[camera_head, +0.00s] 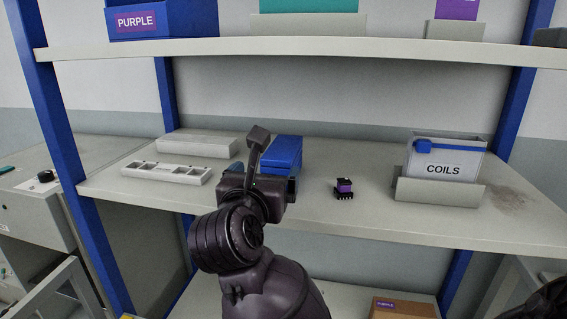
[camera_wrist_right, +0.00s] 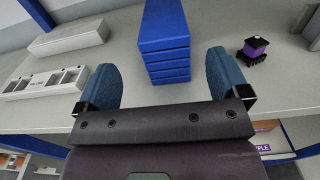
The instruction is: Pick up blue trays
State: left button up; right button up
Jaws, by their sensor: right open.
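A stack of several blue trays (camera_head: 284,151) lies on the workbench shelf (camera_head: 375,222), a little left of the middle in the head view. In the right wrist view the stack (camera_wrist_right: 164,42) stands straight ahead, with its layered near end facing me. My right gripper (camera_head: 264,174) is at the near side of the stack and partly hides it in the head view. Its two blue fingers (camera_wrist_right: 163,70) are spread wide, one on each side of the stack's near end, with gaps visible. Nothing is held. My left gripper is not in view.
A white slotted holder (camera_head: 166,173) and a pale box (camera_head: 197,144) lie left of the trays. A small black-and-purple connector (camera_head: 344,188) sits to the right. An upper shelf (camera_head: 300,48) spans above.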

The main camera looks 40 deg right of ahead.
aim_at(278, 153)
jog(key=shift+s+x, duration=0.2)
jog(key=shift+x, duration=4)
jog(key=shift+d, duration=0.2)
jog(key=c, duration=1.1)
jog(key=shift+c, duration=0.4)
jog(key=shift+r+p, duration=0.1)
jog(key=shift+p, duration=0.2)
